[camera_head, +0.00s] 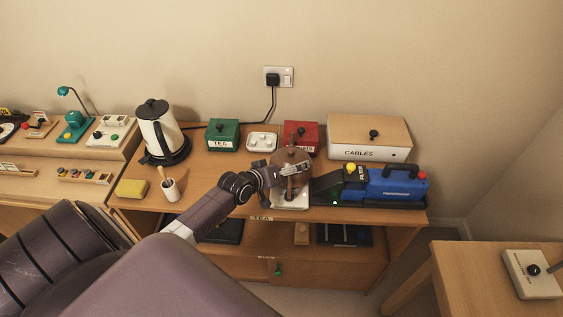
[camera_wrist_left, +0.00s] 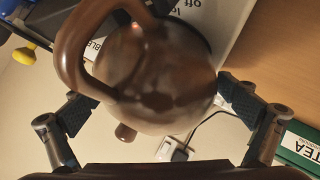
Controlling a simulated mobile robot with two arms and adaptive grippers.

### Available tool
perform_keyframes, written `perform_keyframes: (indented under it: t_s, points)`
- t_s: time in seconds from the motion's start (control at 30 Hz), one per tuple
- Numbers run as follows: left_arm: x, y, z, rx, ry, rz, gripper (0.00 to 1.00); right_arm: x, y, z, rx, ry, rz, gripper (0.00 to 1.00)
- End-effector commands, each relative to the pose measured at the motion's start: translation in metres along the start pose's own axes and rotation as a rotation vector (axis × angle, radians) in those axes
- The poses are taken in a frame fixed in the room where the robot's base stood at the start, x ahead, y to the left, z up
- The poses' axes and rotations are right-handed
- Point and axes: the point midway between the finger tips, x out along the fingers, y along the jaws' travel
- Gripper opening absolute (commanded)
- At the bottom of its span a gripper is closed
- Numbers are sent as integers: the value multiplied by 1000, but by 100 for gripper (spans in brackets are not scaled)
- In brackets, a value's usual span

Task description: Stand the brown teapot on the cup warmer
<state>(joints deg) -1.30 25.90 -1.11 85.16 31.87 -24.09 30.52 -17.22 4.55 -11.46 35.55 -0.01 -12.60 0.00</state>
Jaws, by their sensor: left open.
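The brown teapot (camera_head: 291,158) is on or just over the white cup warmer (camera_head: 291,202) near the front edge of the wooden cabinet. In the left wrist view, the teapot (camera_wrist_left: 150,75) fills the middle, with its handle at upper left. Behind it show a dark round plate and the white warmer (camera_wrist_left: 232,18) with printed lettering. I cannot tell whether the base rests fully on the plate. My left gripper (camera_wrist_left: 158,100) is open, with one finger on each side of the teapot. In the head view, my left gripper (camera_head: 290,170) partly covers it. My right gripper is not in view.
A blue machine (camera_head: 388,186) stands close right of the warmer. Behind are a green tea box (camera_head: 222,135), a white tray (camera_head: 262,142), a red box (camera_head: 301,136) and a cables box (camera_head: 368,137). A kettle (camera_head: 158,130) and a cup (camera_head: 170,190) stand left.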

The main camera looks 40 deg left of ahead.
Motion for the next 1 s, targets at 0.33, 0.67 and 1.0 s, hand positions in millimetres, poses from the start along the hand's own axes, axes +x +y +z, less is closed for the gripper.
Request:
perform_keyframes:
  t_s: [0.33,0.67,1.0]
  points:
    - [-43,-1,1,2,-1,0,100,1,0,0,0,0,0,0]
    - [-97,-1,0,1,-1,-1,100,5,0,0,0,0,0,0]
    - [-120,0,-1,1,0,0,100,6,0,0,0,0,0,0]
